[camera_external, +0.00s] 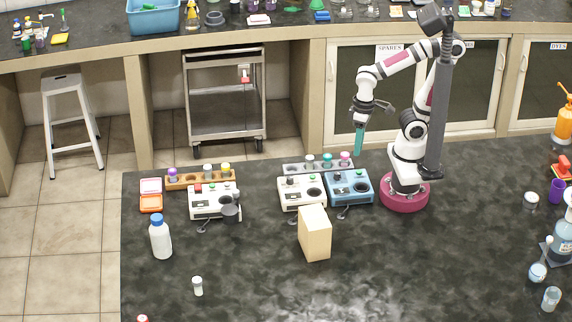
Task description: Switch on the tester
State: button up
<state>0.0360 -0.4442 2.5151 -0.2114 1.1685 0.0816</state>
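Three box-shaped instruments stand on the dark bench, and I cannot tell which is the tester: a white unit with a red part on top (207,202), a white unit with dark and green controls (301,193), and a blue unit (349,188). My gripper (359,139) hangs above and behind the blue unit, pointing down and apart from it. A long teal piece shows at its lower end. I cannot tell whether this is closed fingers or a held object.
A cream block (314,233) stands in front of the middle white unit. A dark cup (231,213) is by the left unit. Vial racks (190,181) stand behind the units. A white bottle (160,238) and small vial (197,286) stand front left. The front middle bench is clear.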

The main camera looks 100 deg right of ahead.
jog(key=w+d+f+t+h, duration=0.1)
jog(key=w+d+t, duration=0.1)
jog(key=w, duration=0.6)
jog(key=w+d+f+t, duration=0.2)
jog(key=w+d, duration=0.3)
jog(key=w, duration=0.4)
jog(key=w+d+f+t+h, duration=0.1)
jog(key=w+d+t, duration=0.2)
jog(key=w, duration=0.6)
jog(key=shift+d+f+h, duration=0.15)
jog(key=shift+f+h, duration=0.1)
jog(key=shift+h, duration=0.05)
grip_shut()
jog(key=shift+w+d+f+n+t+y, duration=0.3)
jog(key=shift+w+f+t+y, duration=0.2)
jog(key=shift+w+f+t, duration=1)
jog(key=shift+w+d+f+n+t+y, duration=0.25)
jog(key=shift+w+f+n+t+y, duration=0.5)
jog(key=shift+w, duration=1.5)
jog(key=shift+w+d+f+n+t+y, duration=0.1)
jog(key=shift+w+d+f+t+y, duration=0.15)
jog(key=shift+w+f+t, duration=0.95)
jog(key=shift+w+r+t, duration=0.25)
jog(key=shift+w+r, duration=0.25)
jog(key=shift+w, duration=0.2)
